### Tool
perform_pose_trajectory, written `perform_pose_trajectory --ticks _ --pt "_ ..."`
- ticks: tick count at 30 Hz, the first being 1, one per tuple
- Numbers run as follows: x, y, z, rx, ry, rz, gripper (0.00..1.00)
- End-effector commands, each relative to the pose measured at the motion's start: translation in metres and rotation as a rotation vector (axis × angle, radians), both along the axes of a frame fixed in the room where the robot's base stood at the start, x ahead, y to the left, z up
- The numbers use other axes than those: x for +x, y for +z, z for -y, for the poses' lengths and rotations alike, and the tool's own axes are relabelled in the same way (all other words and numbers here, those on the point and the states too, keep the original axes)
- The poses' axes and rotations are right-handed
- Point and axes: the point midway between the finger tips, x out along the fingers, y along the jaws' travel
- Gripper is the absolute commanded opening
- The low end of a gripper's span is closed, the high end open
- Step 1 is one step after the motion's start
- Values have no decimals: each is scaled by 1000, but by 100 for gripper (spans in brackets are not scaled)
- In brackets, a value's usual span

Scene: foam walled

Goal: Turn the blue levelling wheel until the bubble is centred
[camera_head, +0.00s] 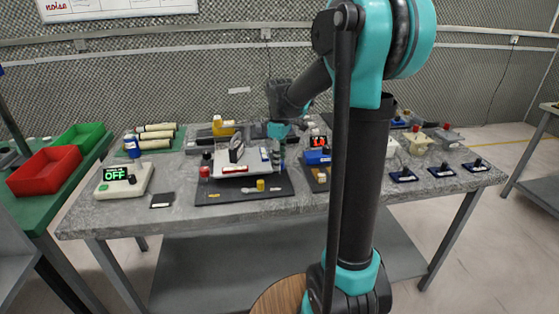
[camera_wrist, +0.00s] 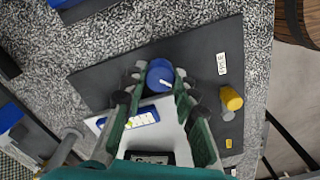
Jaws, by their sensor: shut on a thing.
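The blue levelling wheel (camera_wrist: 160,75) sits at one end of a white plate on a dark mat, a white mark on its top. My gripper (camera_wrist: 160,82) is shut on it, one finger on each side. In the head view, my gripper (camera_head: 278,142) points down at the right end of the white plate (camera_head: 238,164), and I cannot clearly make out the wheel there. A blue strip with white marks (camera_wrist: 140,117), perhaps the level vial, lies on the plate beside the fingers. A small yellow-green spot shows near its left end; I cannot tell whether it is the bubble.
The dark mat (camera_head: 225,196) also bears a yellow cylinder (camera_wrist: 231,98) and a white label (camera_wrist: 222,63). A box with a green OFF display (camera_head: 115,175) stands at the left. A blue device with a red display (camera_head: 318,156) stands right of the gripper. The table's front edge is mostly clear.

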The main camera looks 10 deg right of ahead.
Motion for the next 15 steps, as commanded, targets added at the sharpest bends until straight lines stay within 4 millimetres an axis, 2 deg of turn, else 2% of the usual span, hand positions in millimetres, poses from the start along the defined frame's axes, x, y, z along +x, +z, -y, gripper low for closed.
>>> perform_pose_trajectory --ticks 6,14,15 --pt "0 0 0 0 -99 0 0" --pt "0 0 0 0 -102 0 0" --pt "0 0 0 0 -102 0 29"
